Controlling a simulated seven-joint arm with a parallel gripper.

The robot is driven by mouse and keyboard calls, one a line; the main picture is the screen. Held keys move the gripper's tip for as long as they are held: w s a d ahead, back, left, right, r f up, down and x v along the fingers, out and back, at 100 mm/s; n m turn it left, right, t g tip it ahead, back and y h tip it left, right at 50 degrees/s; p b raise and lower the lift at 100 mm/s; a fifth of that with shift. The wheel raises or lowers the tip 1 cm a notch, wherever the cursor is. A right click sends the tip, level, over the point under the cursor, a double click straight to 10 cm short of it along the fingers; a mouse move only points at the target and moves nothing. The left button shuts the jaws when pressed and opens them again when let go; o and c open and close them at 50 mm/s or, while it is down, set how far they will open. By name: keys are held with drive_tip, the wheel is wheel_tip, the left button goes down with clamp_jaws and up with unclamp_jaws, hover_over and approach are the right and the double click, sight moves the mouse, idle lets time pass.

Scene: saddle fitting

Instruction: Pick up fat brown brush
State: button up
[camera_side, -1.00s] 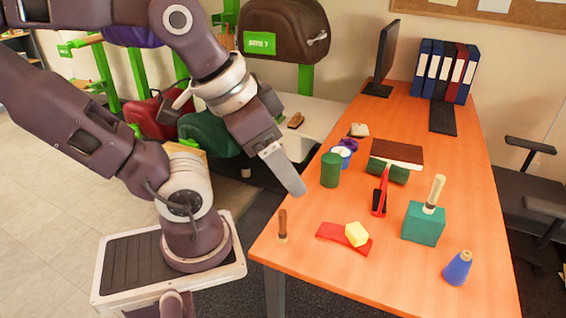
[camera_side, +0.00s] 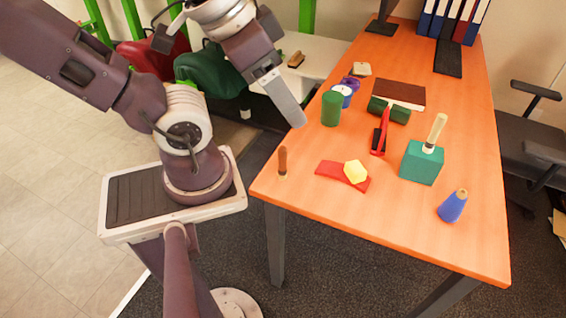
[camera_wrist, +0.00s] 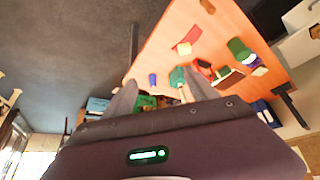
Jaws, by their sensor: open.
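A short, thick brown brush (camera_side: 283,160) with a paler lower end stands upright near the left front corner of the orange table. In the wrist view, a small brown shape (camera_wrist: 208,6) at the top edge looks like it. My gripper (camera_side: 300,124) is open and empty, pointing down above the table's left edge, up and slightly right of the brush in the side view. The side view shows its fingers nearly edge-on. In the wrist view, the two grey fingers (camera_wrist: 162,92) are spread apart. Another brown brush-like item (camera_side: 296,60) lies on the white surface behind.
A red cloth (camera_side: 330,173) with a yellow piece (camera_side: 356,171) lies right of the brush. A teal block (camera_side: 421,164) holds a pale-handled tool. A green cylinder (camera_side: 331,109), a red-and-black tool (camera_side: 380,135) and a blue bottle-like item (camera_side: 452,206) stand or lie on the table.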

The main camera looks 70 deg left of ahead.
drive_tip(key=shift+c, duration=0.2)
drive_tip(key=c, duration=0.4)
drive_tip(key=m+g+y, duration=0.7)
drive_tip(key=m+g, duration=0.1)
drive_tip(key=g, duration=0.1)
approach(285, 158)
wheel_tip(285, 158, up, 7)
drive_tip(key=s+d, duration=0.2)
drive_tip(key=d, duration=0.1)
drive_tip(key=a+f+m+y, duration=0.2)
drive_tip(key=f, duration=0.2)
drive_tip(key=a+f+m+y, duration=0.2)
drive_tip(key=f+m, duration=0.1)
drive_tip(key=f, duration=0.2)
drive_tip(key=a+f+m+t+y, duration=0.1)
drive_tip(key=a+f+m+y, duration=0.1)
drive_tip(key=f, duration=0.3)
drive_tip(key=shift+a+m, duration=0.15)
drive_tip(key=shift+m, duration=0.25)
drive_tip(key=x, duration=0.7)
drive_tip(key=shift+s+f, duration=0.15)
drive_tip(key=shift+f, duration=0.35)
